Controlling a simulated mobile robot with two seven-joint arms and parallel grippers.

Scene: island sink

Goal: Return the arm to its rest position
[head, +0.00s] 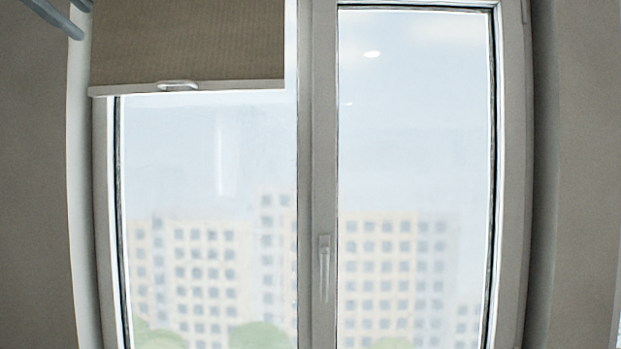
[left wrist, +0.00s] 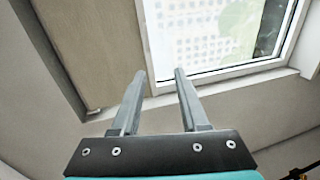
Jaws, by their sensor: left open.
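My left gripper shows in the head view (head: 81,20) only as grey fingers reaching in at the top left corner, in front of the window's left edge. In the left wrist view my left gripper (left wrist: 159,75) has its two fingers spread apart with nothing between them. The fingertips point toward the wall and the window frame. The rest of my left arm is out of the head view. My right gripper shows in neither view.
A window (head: 415,130) with a pale frame fills the head view. A brown roller blind (head: 190,45) covers its upper left part. A window handle (head: 324,265) sits on the middle post. Grey wall (head: 590,150) lies at the right. No work surface shows in the head view.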

